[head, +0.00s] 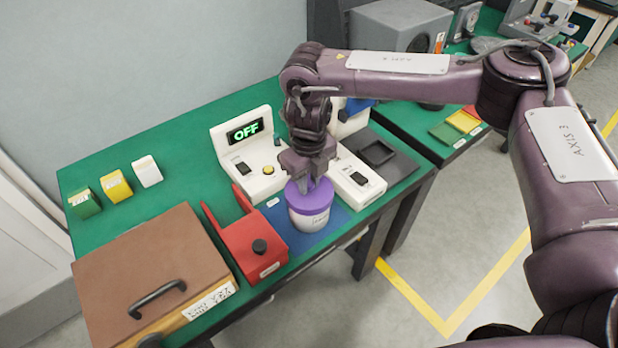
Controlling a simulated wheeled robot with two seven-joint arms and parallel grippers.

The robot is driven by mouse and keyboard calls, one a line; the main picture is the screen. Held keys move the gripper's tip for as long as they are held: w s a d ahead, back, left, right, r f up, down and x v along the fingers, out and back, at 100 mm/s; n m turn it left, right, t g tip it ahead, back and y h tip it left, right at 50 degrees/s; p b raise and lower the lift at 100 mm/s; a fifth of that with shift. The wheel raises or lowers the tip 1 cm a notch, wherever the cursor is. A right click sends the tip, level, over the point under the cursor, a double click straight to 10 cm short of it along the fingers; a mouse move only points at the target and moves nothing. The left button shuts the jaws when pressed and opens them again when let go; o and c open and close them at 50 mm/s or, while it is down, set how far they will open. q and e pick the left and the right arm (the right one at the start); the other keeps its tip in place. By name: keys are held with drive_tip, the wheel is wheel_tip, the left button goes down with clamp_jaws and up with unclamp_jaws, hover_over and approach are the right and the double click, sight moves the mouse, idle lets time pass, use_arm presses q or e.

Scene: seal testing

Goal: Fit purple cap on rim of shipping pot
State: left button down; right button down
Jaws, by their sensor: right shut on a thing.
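The purple cap (310,199) sits at the top of the white shipping pot (309,221). I cannot tell from this view whether it is seated fully on the rim. The pot stands upright on a blue mat (282,233) at the front edge of the green table. My right gripper (308,181) points down from above and is shut on the purple cap; its fingers hide part of the cap's top. My left gripper is not in view.
Left of the pot are a red fixture (254,247) with a black knob and a brown box (150,262) with a handle. Behind it stands a white device (249,152) reading OFF. A white unit (357,180) is close on the right. Small blocks (116,187) stand at the left.

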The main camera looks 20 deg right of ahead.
sight(309, 183)
drive_tip(key=shift+f, duration=0.25)
drive_tip(key=c, duration=1.2)
unclamp_jaws()
drive_tip(key=shift+r, duration=0.15)
wheel_tip(309, 183, up, 7)
drive_tip(key=p, duration=0.5)
